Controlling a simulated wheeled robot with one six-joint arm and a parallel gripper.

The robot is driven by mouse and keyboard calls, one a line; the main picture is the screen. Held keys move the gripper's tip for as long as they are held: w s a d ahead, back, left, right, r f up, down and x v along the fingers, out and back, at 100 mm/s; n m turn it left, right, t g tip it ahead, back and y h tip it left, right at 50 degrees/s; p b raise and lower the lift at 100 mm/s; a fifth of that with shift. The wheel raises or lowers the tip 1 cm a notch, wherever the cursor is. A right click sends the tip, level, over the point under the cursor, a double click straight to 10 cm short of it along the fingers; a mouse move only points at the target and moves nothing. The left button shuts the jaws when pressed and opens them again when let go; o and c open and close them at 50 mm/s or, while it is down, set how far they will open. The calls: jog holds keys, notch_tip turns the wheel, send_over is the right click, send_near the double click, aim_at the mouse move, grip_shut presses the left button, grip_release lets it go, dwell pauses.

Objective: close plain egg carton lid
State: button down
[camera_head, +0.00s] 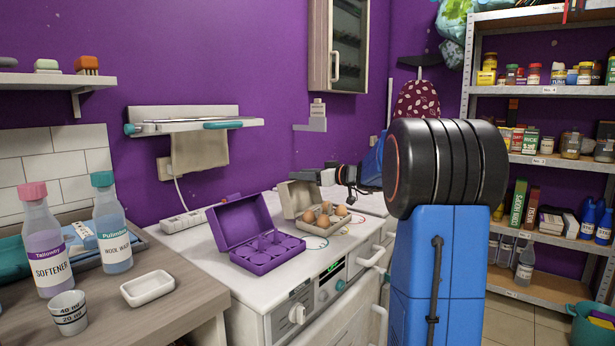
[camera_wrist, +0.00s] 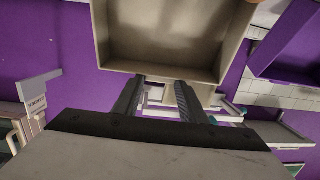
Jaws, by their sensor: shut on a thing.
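The plain beige egg carton stands on the white counter, with its lid (camera_head: 297,197) raised and several brown eggs (camera_head: 323,215) showing in its base. The lid's hollow inside (camera_wrist: 175,35) fills the top middle of the wrist view. My gripper (camera_head: 329,176) is at the lid's upper edge and is shut on the lid. In the wrist view, the two fingers of my gripper (camera_wrist: 160,84) meet the lid's near edge. The fingertips' exact contact is partly hidden by the lid.
An open, empty purple egg carton (camera_head: 267,253) stands just left of the plain one. A power strip (camera_head: 186,221) lies behind it. A wall shelf (camera_head: 194,126) hangs above. Bottles and a white dish (camera_head: 147,288) stand on the wooden counter at left.

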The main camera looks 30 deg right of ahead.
jog(key=shift+w+a+f+g+h, duration=0.2)
jog(key=shift+w+a+g, duration=0.05)
jog(key=shift+w+g, duration=0.25)
jog(key=shift+w+a+f+g+h, duration=0.2)
jog(key=shift+w+g, duration=0.15)
jog(key=shift+w, duration=0.2)
jog(key=shift+w+a+f+g+h, duration=0.15)
jog(key=shift+w+a+g+h, duration=0.1)
jog(key=shift+w+g, duration=0.25)
jog(key=c, duration=1.1)
grip_release()
jog(key=v, duration=1.7)
jog(key=shift+s+d+r, duration=0.1)
jog(key=shift+d, duration=0.05)
jog(key=shift+s, duration=0.1)
